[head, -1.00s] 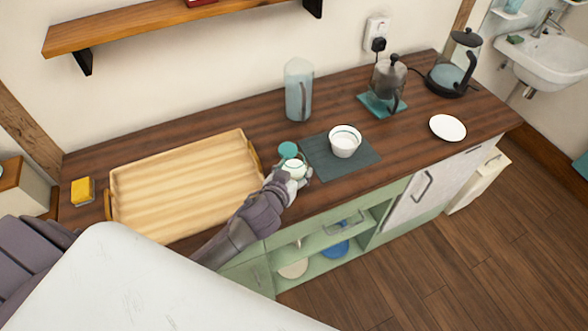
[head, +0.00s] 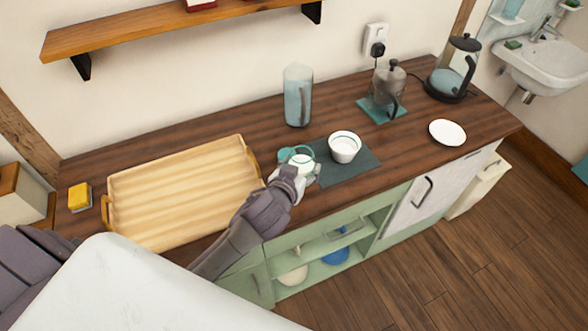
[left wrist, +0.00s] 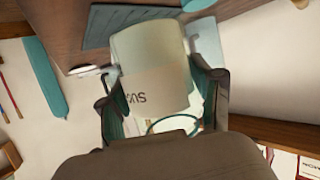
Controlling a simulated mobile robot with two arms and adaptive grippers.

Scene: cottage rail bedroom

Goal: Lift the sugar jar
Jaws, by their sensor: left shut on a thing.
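The sugar jar (head: 301,159) is a small pale jar with teal at its top, near the counter's front edge between the tray and the dark mat. In the left wrist view the jar (left wrist: 150,52) fills the middle and carries a label with partly readable dark letters. My left gripper (head: 299,173) is shut on the jar, its dark fingers on both sides of it in the wrist view (left wrist: 162,98). The fingers hide part of the jar. I cannot tell whether its base touches the counter. My right gripper is not in view.
A wooden tray (head: 180,195) lies left of the jar. A white bowl (head: 344,147) stands on the dark mat (head: 350,172), close to the right. A tall glass pitcher (head: 298,95) stands behind. A teapot (head: 388,85), kettle (head: 455,70) and white plate (head: 447,132) are farther right.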

